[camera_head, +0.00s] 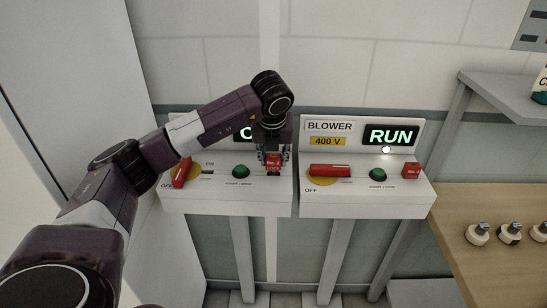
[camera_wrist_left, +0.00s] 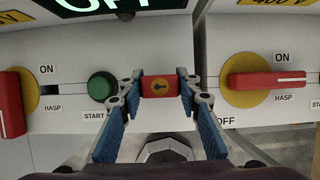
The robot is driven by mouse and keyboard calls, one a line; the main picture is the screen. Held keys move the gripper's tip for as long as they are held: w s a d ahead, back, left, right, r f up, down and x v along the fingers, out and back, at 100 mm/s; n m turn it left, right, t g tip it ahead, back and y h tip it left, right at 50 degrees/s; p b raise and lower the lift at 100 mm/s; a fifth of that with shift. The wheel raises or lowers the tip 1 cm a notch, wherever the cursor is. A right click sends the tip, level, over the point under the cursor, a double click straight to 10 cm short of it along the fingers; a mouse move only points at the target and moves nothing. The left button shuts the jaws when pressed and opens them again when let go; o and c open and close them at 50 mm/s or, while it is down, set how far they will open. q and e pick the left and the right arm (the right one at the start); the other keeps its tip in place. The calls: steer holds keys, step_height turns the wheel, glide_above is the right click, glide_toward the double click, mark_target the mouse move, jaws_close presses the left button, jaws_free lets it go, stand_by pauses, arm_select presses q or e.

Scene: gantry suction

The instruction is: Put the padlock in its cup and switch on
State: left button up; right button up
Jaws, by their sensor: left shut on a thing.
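My left gripper (camera_head: 272,158) is shut on the red padlock (camera_head: 273,166), at the right end of the left control box (camera_head: 225,205). The padlock shows its keyhole face between the fingers in the left wrist view (camera_wrist_left: 160,87). Its cup is hidden, so I cannot tell whether the padlock sits in it. The left box's red switch handle (camera_head: 182,172) is on a yellow disc and turned away from the ON mark; it also shows in the left wrist view (camera_wrist_left: 10,105). The green start button (camera_head: 241,170) is left of the gripper. My right gripper is not in view.
A wooden table (camera_head: 500,205) at the right holds several white knob-like pieces (camera_head: 478,234).

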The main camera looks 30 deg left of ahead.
arm_select(q)
steer(key=shift+f+b, duration=0.7)
steer(key=shift+f, duration=0.25)
steer(key=o, duration=1.3)
steer(key=v, duration=1.2)
steer(key=shift+r, duration=0.1)
